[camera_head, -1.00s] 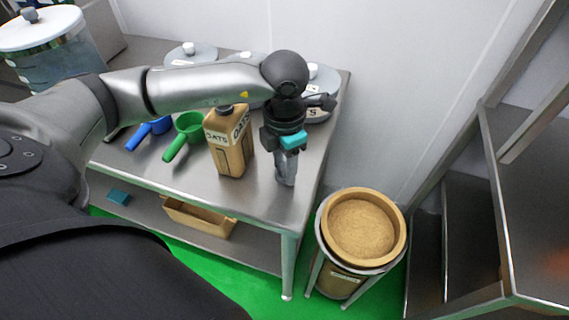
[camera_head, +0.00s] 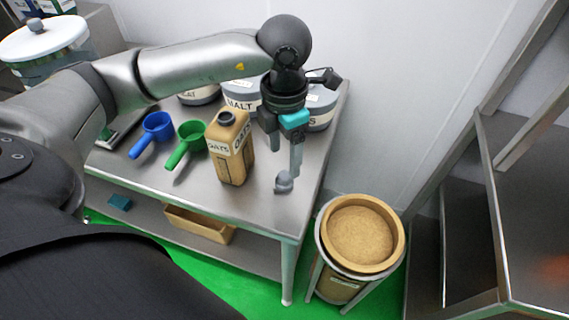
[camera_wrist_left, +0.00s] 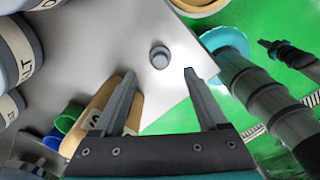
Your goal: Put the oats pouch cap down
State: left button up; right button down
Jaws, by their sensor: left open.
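The oats pouch (camera_head: 231,150) stands upright on the steel table, tan with an OATS label. A dark opening or neck shows at its top. The grey pouch cap (camera_head: 284,183) rests on the table to the right of the pouch; it also shows in the left wrist view (camera_wrist_left: 159,57) as a small round grey piece on the bare top. My left gripper (camera_head: 290,170) points down at the cap from above. In the left wrist view my left gripper (camera_wrist_left: 160,75) is open, its fingers apart with the cap between and beyond the tips. My right gripper is not visible.
Blue (camera_head: 157,125) and green (camera_head: 191,130) scoops lie left of the pouch. Several lidded tubs, one marked MALT (camera_head: 241,100), stand behind. The table's right edge is close to the cap. A round bin (camera_head: 333,217) stands on the floor at right.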

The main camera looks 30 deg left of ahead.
aim_at(284, 175)
pick_arm(q)
notch_tip(284, 175, up, 5)
jog(key=shift+r+p, duration=0.2)
jog(key=shift+p, duration=0.15)
dwell(0.3)
